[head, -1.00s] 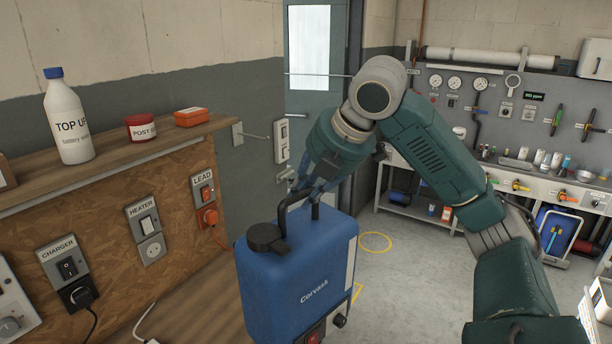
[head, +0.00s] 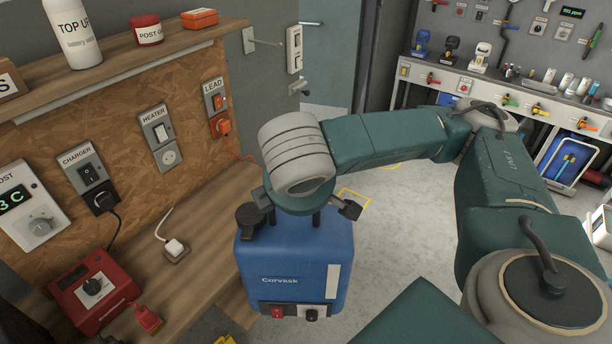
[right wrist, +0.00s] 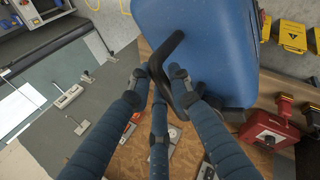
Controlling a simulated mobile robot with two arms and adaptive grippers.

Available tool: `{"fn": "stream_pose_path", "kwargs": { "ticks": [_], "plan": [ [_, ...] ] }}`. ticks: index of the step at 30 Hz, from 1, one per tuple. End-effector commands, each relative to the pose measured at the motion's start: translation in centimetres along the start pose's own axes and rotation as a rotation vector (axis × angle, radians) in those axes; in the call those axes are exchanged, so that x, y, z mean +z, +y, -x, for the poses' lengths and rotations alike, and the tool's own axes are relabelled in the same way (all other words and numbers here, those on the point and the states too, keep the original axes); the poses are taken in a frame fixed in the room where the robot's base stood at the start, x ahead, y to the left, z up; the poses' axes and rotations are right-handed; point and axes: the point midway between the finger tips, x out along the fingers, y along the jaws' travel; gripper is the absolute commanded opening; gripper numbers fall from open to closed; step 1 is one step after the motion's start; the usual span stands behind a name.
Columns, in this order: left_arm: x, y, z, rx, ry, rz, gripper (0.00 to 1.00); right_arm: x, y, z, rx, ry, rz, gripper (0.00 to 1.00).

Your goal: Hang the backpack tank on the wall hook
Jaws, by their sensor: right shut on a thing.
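The backpack tank (head: 295,262) is a blue box labelled "Corvask", with a black cap and a red switch low on its front. It hangs roughly upright beside the wooden bench in the head view. In the right wrist view the tank (right wrist: 205,40) is at the top. My right gripper (right wrist: 160,82) is shut on its black handle (right wrist: 168,55). In the head view my wrist hides the fingers and most of the handle. A wall hook (head: 262,42), a small plate with a rod, is on the grey wall beyond the shelf's end. My left gripper is out of view.
The bench (head: 200,222) and its panel of sockets lie left of the tank, with a red box (head: 95,291) and a white plug (head: 175,249). A shelf (head: 130,65) holds a bottle and small boxes. Open floor (head: 400,215) is to the right.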

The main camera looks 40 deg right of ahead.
Motion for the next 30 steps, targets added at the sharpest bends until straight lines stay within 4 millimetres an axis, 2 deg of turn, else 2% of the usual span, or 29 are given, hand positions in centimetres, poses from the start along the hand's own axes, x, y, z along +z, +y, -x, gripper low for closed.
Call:
{"fn": "stream_pose_path", "kwargs": {
  "ticks": [5, 21, 28, 30],
  "plan": [
    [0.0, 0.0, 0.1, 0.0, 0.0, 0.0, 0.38, -0.6, -2.3, -0.6, 0.01, -0.051, -0.085, 0.0],
    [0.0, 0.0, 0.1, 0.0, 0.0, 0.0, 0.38, -2.1, -15.3, -4.8, 0.001, -0.338, -0.498, 0.0],
    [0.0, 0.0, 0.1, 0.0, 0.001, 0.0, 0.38, -2.5, -19.1, -5.9, 0.001, -0.422, -0.626, 0.0],
    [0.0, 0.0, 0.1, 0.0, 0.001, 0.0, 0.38, -2.6, -19.5, -6.1, 0.001, -0.434, -0.648, 0.0]
  ]
}}
